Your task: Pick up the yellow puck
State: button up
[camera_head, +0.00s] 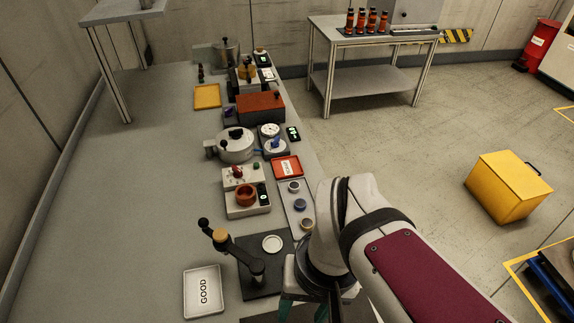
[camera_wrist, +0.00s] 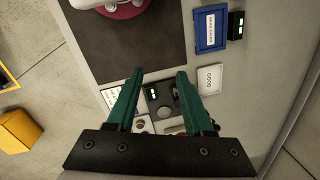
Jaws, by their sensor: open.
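The yellow puck (camera_head: 306,224) sits at the near end of a narrow grey tray (camera_head: 286,208) in the head view, close beside my arm. A blue puck (camera_head: 300,205) and a grey puck (camera_head: 293,187) lie farther along the same tray. I cannot make out the yellow puck surely in the wrist view. My gripper (camera_wrist: 167,75) has two teal fingers spread apart with nothing held between them. In the head view the gripper is at the bottom, partly hidden by my arm, nearer the camera than the puck.
A dark base (camera_head: 263,285) with a lever and a white disc stands left of my gripper. A red tray (camera_head: 287,167) and several devices line the bench. A blue tray (camera_wrist: 200,46) shows in the wrist view. The bench's left side is clear.

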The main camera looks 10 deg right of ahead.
jog(key=w+d+n, duration=0.4)
jog(key=w+n, duration=0.5)
jog(key=w, duration=0.5)
jog(key=n+h, duration=0.2)
jog(key=n, duration=1.1)
send_over(307, 223)
notch_tip(307, 223, down, 7)
jog(key=shift+n, duration=0.5)
notch_tip(307, 223, down, 16)
jog(key=shift+r, duration=0.2)
grip_shut()
